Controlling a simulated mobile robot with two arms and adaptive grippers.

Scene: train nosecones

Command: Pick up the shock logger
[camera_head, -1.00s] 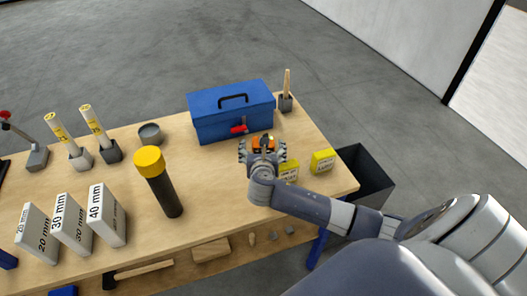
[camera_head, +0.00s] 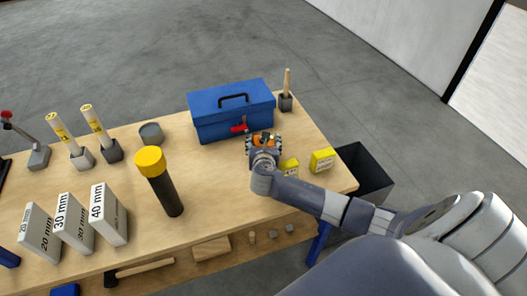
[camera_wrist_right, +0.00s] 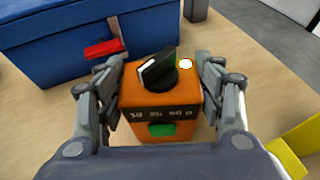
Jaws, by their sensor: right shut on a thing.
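The shock logger is an orange box (camera_wrist_right: 160,103) with a black dial, a green patch and a dark band of numbers, seen in the right wrist view. My right gripper (camera_wrist_right: 161,85) is shut on it, with one finger against each side. In the head view, my right gripper (camera_head: 263,140) is at the logger in front of the blue toolbox, and only a little orange (camera_head: 258,141) shows past the fingers. I cannot tell whether the logger is raised off the table. My left gripper is not in view.
The blue toolbox (camera_head: 232,109) with a red latch stands just behind. Two yellow boxes (camera_head: 322,160) sit to the right of the gripper. A dark bin (camera_head: 364,172) is beyond the right edge of the wooden table (camera_head: 215,178). A yellow-capped black cylinder (camera_head: 160,181) stands left.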

